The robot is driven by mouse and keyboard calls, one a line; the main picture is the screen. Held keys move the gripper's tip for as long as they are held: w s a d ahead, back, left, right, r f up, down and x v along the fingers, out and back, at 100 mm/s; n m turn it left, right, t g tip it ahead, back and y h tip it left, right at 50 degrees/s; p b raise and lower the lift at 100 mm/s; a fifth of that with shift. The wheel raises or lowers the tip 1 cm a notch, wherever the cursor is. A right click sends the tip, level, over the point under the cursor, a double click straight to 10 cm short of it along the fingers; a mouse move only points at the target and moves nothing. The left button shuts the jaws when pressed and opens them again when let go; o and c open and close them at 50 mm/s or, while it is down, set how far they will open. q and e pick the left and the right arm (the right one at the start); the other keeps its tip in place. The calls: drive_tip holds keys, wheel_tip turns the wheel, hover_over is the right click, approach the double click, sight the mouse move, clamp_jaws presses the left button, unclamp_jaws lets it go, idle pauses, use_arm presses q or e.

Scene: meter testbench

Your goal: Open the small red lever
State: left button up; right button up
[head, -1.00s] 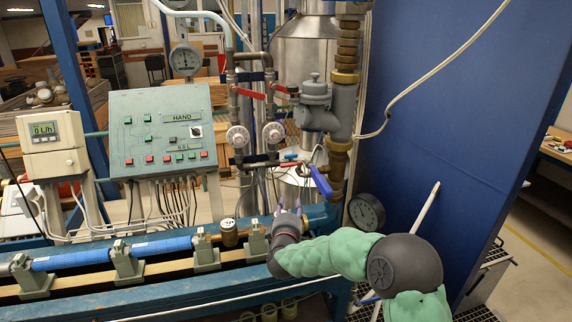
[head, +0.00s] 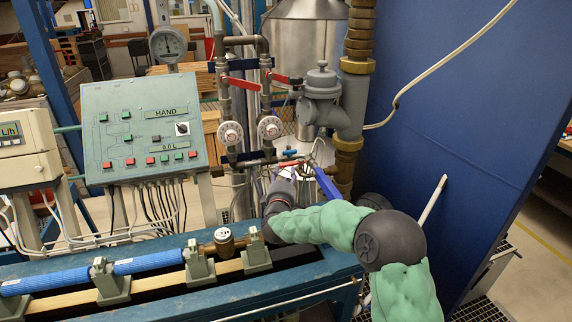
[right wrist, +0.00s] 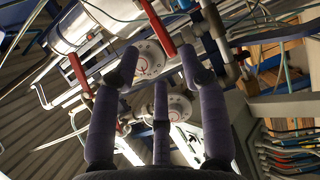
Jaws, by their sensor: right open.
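The small red lever (head: 291,163) sits on the low horizontal pipe, just beside a small blue lever (head: 290,152), in the head view. My right gripper (head: 284,174) is just below it, pointing up toward the pipework, its fingers small and partly hidden by my wrist. In the right wrist view the right gripper (right wrist: 155,75) has its fingers spread, with nothing between them. My left gripper is not in view.
Two larger red levers (head: 241,83) (head: 280,77) sit on the upright pipes above two white round dials (head: 230,133) (head: 270,128). A long blue lever (head: 327,184) hangs just right of the gripper. A control box (head: 145,125) stands left; a blue panel (head: 450,100) stands right.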

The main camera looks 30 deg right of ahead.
sight(286, 165)
drive_tip(key=b+x, duration=0.1)
drive_tip(key=x, duration=0.7)
drive_tip(key=shift+f, duration=0.1)
drive_tip(key=shift+a, duration=0.1)
drive_tip(key=shift+s, duration=0.1)
clamp_jaws()
